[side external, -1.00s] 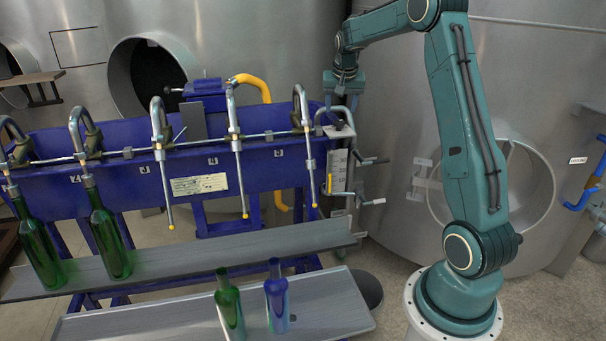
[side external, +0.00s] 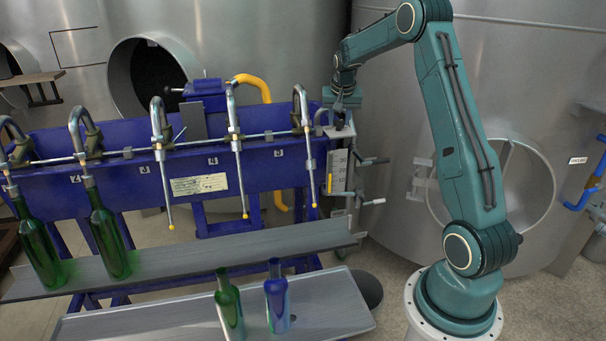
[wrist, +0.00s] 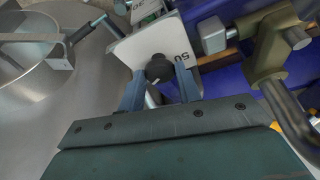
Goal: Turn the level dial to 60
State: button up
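The level dial (wrist: 158,69) is a dark round knob with a pale pointer mark, on a white plate (wrist: 126,50) in the wrist view. Part of a printed number shows at the plate's right; most of the scale is hidden or out of view. My gripper (wrist: 160,73) is open, with its two blue fingers on either side of the knob. Small gaps seem to show between fingers and knob. In the side external view my gripper (side external: 341,118) points down just above the plate at the blue filler's right end, and the knob cannot be made out.
A level gauge (side external: 337,170) with handled valves hangs below the plate. Filler spouts (side external: 300,108) stand close on the left, and a metal fitting (wrist: 213,36) is near my right finger. Green bottles (side external: 110,235) and a blue bottle (side external: 277,298) stand on lower shelves. A steel tank is behind.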

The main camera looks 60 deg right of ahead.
jog(key=shift+c, duration=0.8)
jog(key=shift+n, duration=0.4)
jog(key=n, duration=0.1)
jog(key=n+t+y, duration=0.1)
jog(key=n, duration=0.3)
jog(key=shift+s+d+t+y, duration=0.2)
jog(key=shift+d+t+y, duration=0.05)
jog(key=shift+t+y, duration=0.05)
jog(key=n+y, duration=0.1)
jog(key=n, duration=0.2)
jog(key=n+y, duration=0.1)
jog(key=n, duration=0.2)
jog(key=shift+d+t, duration=0.15)
jog(key=shift+t, duration=0.15)
jog(key=shift+r, duration=0.1)
jog(key=o, duration=1)
jog(key=shift+c, duration=0.2)
